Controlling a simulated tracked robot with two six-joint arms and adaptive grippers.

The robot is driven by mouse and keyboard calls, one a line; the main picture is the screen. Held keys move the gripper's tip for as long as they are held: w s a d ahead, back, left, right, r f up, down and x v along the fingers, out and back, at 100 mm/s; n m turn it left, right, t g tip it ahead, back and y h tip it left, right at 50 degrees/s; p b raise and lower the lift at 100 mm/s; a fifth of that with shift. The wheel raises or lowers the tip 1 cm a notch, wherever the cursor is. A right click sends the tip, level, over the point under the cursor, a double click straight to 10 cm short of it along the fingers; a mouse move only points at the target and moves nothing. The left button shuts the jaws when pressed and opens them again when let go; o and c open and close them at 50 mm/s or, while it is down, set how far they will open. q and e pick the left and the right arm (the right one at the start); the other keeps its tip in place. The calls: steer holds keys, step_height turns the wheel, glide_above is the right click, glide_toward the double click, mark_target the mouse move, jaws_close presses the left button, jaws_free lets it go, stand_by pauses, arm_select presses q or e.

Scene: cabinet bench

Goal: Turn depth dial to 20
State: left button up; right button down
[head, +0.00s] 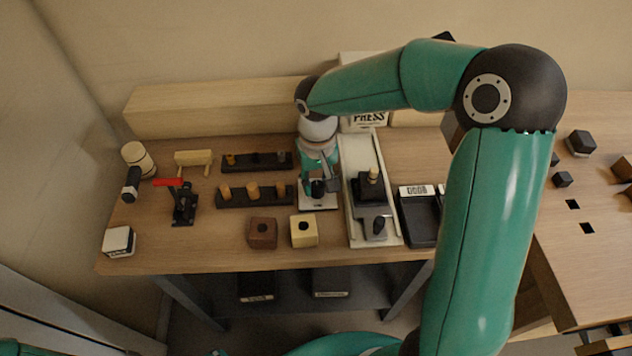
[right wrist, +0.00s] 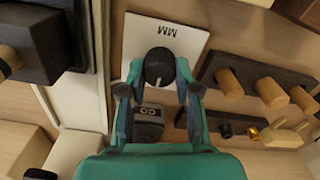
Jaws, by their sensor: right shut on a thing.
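The depth dial (right wrist: 160,64) is a round black knob with a pale pointer line, on a white plate (right wrist: 140,32) marked MM. In the right wrist view the pointer runs from the knob toward my gripper's palm. My right gripper (right wrist: 158,74) is shut on the dial, one finger on each side. In the head view the gripper (head: 318,184) reaches down over the white plate (head: 318,204), partly covering the dial. A small dark block with pale digits (right wrist: 150,115) sits beside the plate; its number is not clearly legible. My left gripper is not in view.
A black press on a pale base (head: 358,152) stands right of the plate. Racks with wooden pegs (head: 234,200) stand to the left. A brown block (head: 262,232) and a yellow block (head: 304,231) lie in front. A dark scale-like tray (head: 418,220) is further right.

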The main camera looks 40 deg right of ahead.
mark_target(316, 183)
steer(key=shift+w+r, duration=0.1)
steer(key=c, duration=0.8)
jaws_free()
step_height(316, 183, up, 12)
steer(key=shift+f, duration=0.1)
